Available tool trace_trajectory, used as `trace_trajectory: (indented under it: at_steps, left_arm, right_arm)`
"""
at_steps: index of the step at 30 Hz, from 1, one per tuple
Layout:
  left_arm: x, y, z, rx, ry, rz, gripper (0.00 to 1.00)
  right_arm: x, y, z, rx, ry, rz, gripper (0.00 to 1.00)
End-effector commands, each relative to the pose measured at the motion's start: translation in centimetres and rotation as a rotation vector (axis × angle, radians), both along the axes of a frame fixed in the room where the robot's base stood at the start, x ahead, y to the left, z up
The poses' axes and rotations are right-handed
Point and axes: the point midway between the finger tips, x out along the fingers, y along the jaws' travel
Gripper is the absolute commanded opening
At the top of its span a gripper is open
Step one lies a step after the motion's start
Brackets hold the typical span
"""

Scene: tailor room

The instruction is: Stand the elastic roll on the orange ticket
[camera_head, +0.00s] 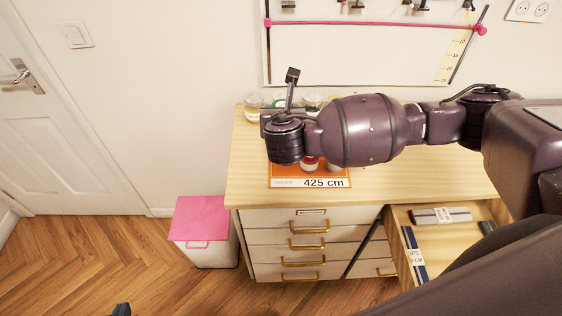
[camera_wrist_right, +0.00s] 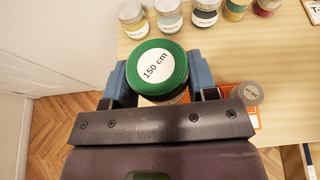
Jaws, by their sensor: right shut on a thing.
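A green-topped roll labelled 150 cm (camera_wrist_right: 160,68) is between the blue fingers of my right gripper (camera_wrist_right: 160,80), which is shut on it. The orange ticket (camera_head: 277,169) lies on the wooden top with a white strip reading 425 cm; part of it shows in the right wrist view (camera_wrist_right: 256,116). A grey-brown roll (camera_wrist_right: 248,93) stands at the ticket. A red roll (camera_head: 309,165) shows under my right arm in the head view. That arm hides the right fingers there. I cannot tell whether the held roll touches anything below. Only a dark tip of my left gripper (camera_head: 122,310) shows.
An open drawer (camera_head: 450,235) juts out at right. A pink-lidded bin (camera_head: 200,215) stands left of the cabinet.

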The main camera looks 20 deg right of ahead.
Motion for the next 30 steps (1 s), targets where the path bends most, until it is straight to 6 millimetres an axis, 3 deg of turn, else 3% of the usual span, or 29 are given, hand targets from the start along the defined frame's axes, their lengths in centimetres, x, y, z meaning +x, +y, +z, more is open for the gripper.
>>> trace_trajectory:
  at_steps: [6, 15, 25, 30]
  left_arm:
    - [0.0, 0.1, -0.3, 0.002, 0.0, 0.0, 0.0]
    - [0.3, 0.1, -0.5, 0.003, -0.007, -0.003, 0.0]
    - [0.5, 0.1, -0.6, 0.004, -0.01, -0.003, 0.0]
    - [0.5, 0.1, -1.0, 0.005, -0.009, -0.004, 0.0]
  right_arm:
    - [0.0, 0.0, -5.0, -0.001, 0.002, -0.002, 0.3]
    - [0.0, 0.0, -10.8, -0.001, 0.0, -0.003, 0.3]
    - [0.0, 0.0, -13.1, 0.001, 0.0, -0.001, 0.3]
    - [0.0, 0.0, -15.4, -0.001, 0.001, -0.003, 0.3]
